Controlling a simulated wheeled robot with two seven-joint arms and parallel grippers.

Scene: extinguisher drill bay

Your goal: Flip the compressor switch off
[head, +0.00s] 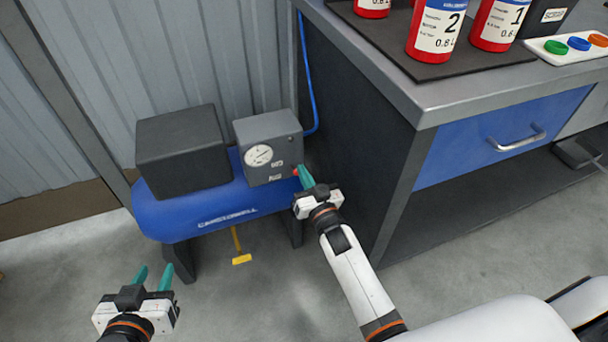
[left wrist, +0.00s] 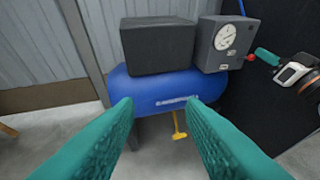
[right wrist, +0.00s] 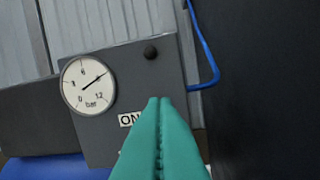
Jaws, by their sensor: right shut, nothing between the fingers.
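The blue compressor (head: 225,205) carries a grey control box (head: 262,130) with a round gauge (head: 258,155). A small red switch part (head: 295,171) shows at the box's lower right, also in the left wrist view (left wrist: 250,57). My right gripper (head: 302,172) is shut and empty, its teal tips close beside the red part; I cannot tell if they touch. In the right wrist view the shut fingers (right wrist: 160,102) hide the switch, beside an ON label (right wrist: 128,120). My left gripper (head: 153,271) is open and empty, in front of the compressor's left end.
A dark box (head: 182,148) sits on the tank's left. A yellow handle (head: 241,259) hangs below the tank. A blue hose (head: 306,70) runs up behind the control box. The workbench (head: 425,95) with red bottles stands close on the right. Floor in front is clear.

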